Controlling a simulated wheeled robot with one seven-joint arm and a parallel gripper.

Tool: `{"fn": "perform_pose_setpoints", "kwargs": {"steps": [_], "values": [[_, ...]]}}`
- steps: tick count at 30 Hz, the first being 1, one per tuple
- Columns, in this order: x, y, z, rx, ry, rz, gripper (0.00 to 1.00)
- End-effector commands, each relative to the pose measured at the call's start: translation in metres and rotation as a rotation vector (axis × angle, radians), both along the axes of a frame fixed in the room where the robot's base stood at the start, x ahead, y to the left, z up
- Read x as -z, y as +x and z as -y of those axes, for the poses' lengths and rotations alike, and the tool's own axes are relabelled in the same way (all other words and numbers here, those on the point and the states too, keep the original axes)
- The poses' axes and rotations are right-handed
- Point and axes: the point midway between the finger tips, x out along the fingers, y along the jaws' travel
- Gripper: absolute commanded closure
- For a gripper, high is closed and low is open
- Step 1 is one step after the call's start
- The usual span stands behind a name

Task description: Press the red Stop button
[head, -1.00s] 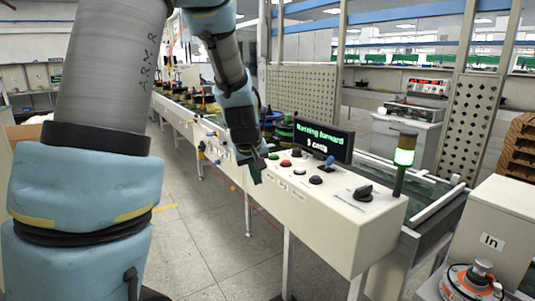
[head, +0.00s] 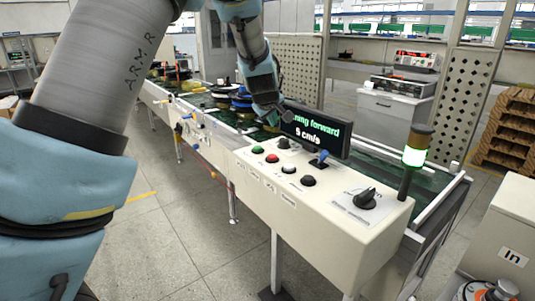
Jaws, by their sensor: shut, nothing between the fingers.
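The control box (head: 325,222) is a cream panel with several buttons on its sloped top. The red button (head: 272,158) sits between a green button (head: 257,149) and a white button (head: 289,169). My gripper (head: 286,117) is shut and empty. In the picture it is above and slightly right of the red button, in front of the left edge of the display (head: 318,132). It does not cover the red button. I cannot tell its exact height over the panel.
The display reads "9 cm/s" under partly hidden text. A black knob (head: 365,198), a blue-topped lever (head: 320,158) and a lit green signal lamp (head: 414,156) are on the box. The conveyor (head: 205,107) carries several parts behind. Floor in front is clear.

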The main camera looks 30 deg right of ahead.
Motion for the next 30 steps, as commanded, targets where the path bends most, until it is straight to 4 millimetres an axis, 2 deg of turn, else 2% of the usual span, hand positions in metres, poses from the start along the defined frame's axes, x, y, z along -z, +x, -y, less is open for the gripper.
{"fn": "perform_pose_setpoints", "kwargs": {"steps": [11, 30], "values": [[0.008, 0.0, -0.001, 0.0, 0.001, -0.001, 1.0], [0.084, 0.0, -0.001, 0.0, 0.001, -0.001, 1.0]]}}
